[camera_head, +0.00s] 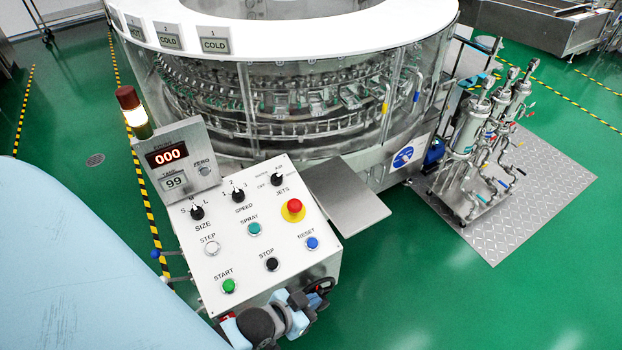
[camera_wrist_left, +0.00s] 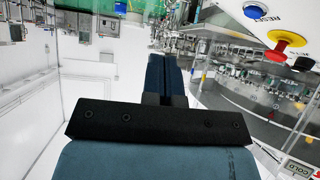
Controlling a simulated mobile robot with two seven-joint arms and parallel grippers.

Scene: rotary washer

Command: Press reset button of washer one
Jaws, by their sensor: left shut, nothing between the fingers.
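The washer's white control panel (camera_head: 228,247) stands in the middle of the head view. Its blue RESET button (camera_head: 312,243) is at the panel's right side, below the red emergency knob (camera_head: 294,206). The reset button also shows at the top right of the left wrist view (camera_wrist_left: 254,10), upside down. My left gripper (camera_head: 318,290) is low in the head view at the panel's lower right corner, below the reset button. In the left wrist view its fingers (camera_wrist_left: 163,78) are shut and empty, apart from the button. My right gripper is in neither view.
A green START button (camera_head: 229,285) and a black STOP button (camera_head: 272,264) sit near the reset button. A grey shelf (camera_head: 345,195) juts out right of the panel. The round washer (camera_head: 300,120) stands behind. Green floor is open to the lower right.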

